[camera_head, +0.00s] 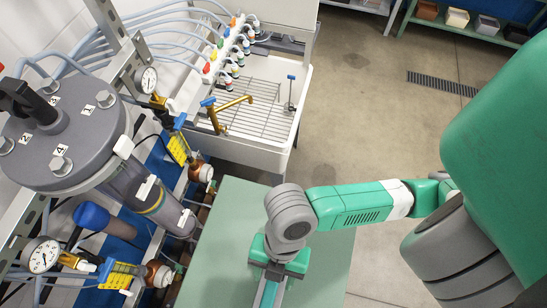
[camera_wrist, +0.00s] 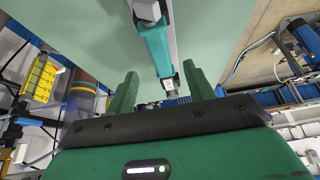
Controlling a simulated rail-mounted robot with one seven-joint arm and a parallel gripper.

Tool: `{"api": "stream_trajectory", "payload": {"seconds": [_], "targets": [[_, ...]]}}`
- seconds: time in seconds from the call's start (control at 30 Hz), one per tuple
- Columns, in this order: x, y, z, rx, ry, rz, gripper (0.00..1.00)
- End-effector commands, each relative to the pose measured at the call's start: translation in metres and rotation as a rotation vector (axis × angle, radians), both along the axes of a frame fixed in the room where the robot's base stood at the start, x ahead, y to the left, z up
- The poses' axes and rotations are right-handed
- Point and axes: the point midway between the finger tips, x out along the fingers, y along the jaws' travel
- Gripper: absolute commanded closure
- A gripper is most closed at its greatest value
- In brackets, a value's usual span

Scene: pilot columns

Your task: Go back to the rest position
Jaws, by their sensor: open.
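My gripper (camera_wrist: 160,75) shows in the wrist view with two green fingers spread apart and a dark band behind them. It is open and nothing is clamped. In the head view my gripper (camera_head: 273,271) is at the bottom centre, over the pale green table (camera_head: 220,235); its fingers cannot be made out there. A teal and grey long piece (camera_wrist: 153,48) shows beyond and between the fingers in the wrist view, apart from both. Its teal part also shows at the bottom edge of the head view (camera_head: 268,294). I cannot tell its height above the table.
A white sink tray (camera_head: 278,150) with a wire rack and brass tap stands behind the table. A grey lidded vessel (camera_head: 65,140), gauges, yellow-tagged valves and hoses crowd the left. Open floor (camera_head: 350,110) lies to the right, with a shelf of bins (camera_head: 470,25) at the back.

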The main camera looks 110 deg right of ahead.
Motion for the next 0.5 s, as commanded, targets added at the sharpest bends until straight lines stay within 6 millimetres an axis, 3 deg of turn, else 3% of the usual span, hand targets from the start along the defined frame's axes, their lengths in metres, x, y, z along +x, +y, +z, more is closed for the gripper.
{"api": "stream_trajectory", "payload": {"seconds": [0.37, 0.43, 0.5], "targets": [[0.000, 0.000, 0.000, 0.000, 0.000, 0.000, 0.47], [0.013, 0.004, 0.002, 0.004, -0.030, -0.021, 0.47], [0.050, 0.012, 0.013, 0.016, -0.113, -0.086, 0.47]]}}
